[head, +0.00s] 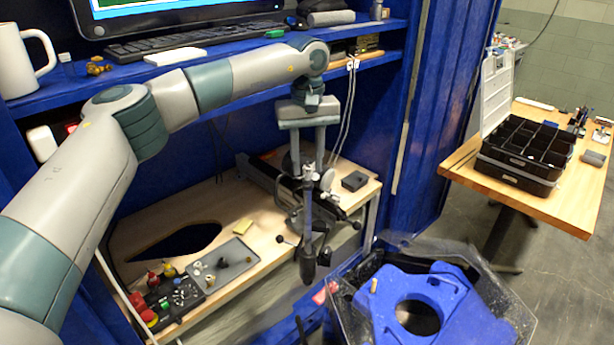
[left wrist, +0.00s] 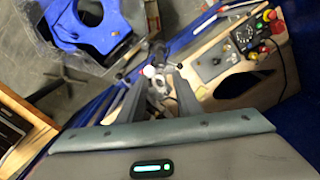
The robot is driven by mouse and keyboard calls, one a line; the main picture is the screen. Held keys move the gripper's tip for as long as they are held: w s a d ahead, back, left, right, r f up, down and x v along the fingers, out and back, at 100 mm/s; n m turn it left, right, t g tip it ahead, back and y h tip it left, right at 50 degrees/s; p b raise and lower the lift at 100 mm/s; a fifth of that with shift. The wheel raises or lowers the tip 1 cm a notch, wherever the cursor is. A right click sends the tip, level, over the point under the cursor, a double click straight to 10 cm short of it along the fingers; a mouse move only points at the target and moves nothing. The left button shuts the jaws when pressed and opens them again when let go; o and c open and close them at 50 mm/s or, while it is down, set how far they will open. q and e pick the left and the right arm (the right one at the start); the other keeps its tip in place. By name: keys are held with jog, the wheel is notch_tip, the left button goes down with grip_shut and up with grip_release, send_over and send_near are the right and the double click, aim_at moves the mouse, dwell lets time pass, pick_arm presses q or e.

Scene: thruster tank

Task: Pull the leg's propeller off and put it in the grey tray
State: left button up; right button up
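My left gripper (head: 308,168) points down over the bench, its two fingers apart. In the left wrist view its fingers (left wrist: 158,84) stand on either side of small pale and grey metal parts, with no clear grip on them. A dark upright shaft (head: 308,235), probably the leg, hangs below the fingers in front of the bench edge. A small light grey piece (head: 328,180) beside the right fingertip may be the propeller; the fingers and clutter partly hide it. The grey tray (head: 222,279) lies on the bench to the left, holding several small parts. My right gripper is not in view.
A control box (head: 178,297) with coloured knobs stands left of the tray, beside a dark cutout (head: 175,242). A blue shelf (head: 230,57) overhangs the bench. A black organiser (head: 520,150) sits on the right table.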

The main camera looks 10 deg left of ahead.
pick_arm(q)
jog(key=shift+c, duration=0.3)
jog(key=c, duration=0.7)
jog(key=shift+o, duration=0.2)
jog(key=shift+r+p, duration=0.7)
jog(key=shift+r, duration=0.4)
jog(key=shift+r+p, duration=1.7)
jog(key=shift+r, duration=0.95)
